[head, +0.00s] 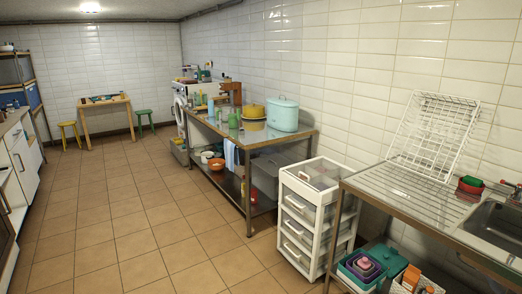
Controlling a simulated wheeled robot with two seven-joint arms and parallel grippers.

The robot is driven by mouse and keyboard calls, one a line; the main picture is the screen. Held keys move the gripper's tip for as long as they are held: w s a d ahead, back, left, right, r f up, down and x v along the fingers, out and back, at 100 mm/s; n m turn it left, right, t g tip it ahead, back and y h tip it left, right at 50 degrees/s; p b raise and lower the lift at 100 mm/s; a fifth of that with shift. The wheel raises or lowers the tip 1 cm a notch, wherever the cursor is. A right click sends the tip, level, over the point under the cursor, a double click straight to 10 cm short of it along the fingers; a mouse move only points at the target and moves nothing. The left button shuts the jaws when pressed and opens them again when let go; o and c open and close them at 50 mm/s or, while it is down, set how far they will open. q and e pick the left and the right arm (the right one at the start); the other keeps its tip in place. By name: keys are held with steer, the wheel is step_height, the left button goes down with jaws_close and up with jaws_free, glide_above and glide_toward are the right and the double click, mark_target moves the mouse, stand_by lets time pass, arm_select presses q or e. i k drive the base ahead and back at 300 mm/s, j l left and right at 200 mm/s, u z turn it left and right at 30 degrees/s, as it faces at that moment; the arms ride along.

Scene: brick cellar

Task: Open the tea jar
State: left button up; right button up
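I cannot make out for certain which thing is the tea jar. A pale turquoise lidded container (283,115) stands upright at the near end of the steel table (290,137) by the right wall, with its lid on. Yellow pots (252,118) stand beside it, and a green bottle (233,118) is farther left. Several smaller bottles and jars stand toward the far end, too small to tell apart. Neither of my grippers is in view.
A white drawer cart (312,207) stands between the steel table and the sink counter (405,190), which bears a white wire rack (435,135). White cabinets (22,160) line the left. The tiled floor (140,215) between is clear. A wooden table (105,103) and two stools are at the back.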

mark_target(233, 123)
steer(key=i+j+u, duration=0.6)
steer(key=i+u, duration=0.15)
steer(key=i, duration=0.3)
steer(key=i+j+u, duration=0.1)
steer(key=i+u, duration=0.3)
steer(key=i, duration=0.15)
steer(key=i+z, duration=0.2)
steer(key=i, duration=0.25)
steer(key=i+j+z, duration=0.15)
steer(key=i, duration=0.35)
steer(key=i+j+z, duration=0.2)
steer(key=i, duration=0.25)
steer(key=i+j+z, duration=0.15)
steer(key=i+j, duration=0.15)
steer(key=i, duration=0.15)
